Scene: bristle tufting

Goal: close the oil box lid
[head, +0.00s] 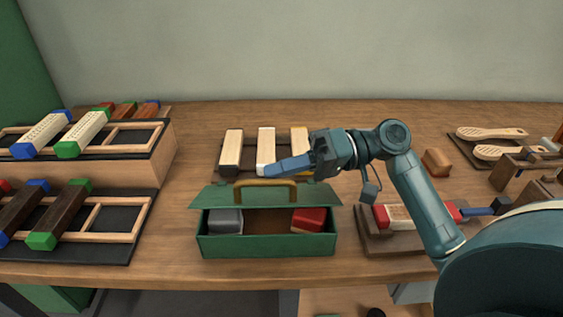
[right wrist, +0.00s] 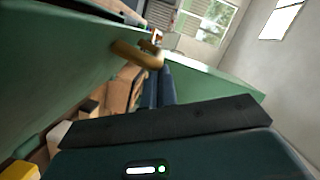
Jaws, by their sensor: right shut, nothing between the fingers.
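The oil box (head: 266,246) is a green box near the front edge of the bench. Its lid (head: 325,196) is raised at the back and stands open, with a tan curved handle (head: 265,183) on it. Inside the box are a grey block (head: 225,220) and a red block (head: 308,220). My right gripper (head: 272,172) is shut and empty, its blue fingers just behind and above the handle. In the right wrist view the fingers (right wrist: 160,85) lie beside the green lid (right wrist: 60,65) and close to the handle (right wrist: 138,54). My left gripper is not in view.
Several pale blocks (head: 232,147) stand on a dark tray behind the box. Wooden racks with coloured-end brushes (head: 150,165) fill the left. Bench shows bare between them.

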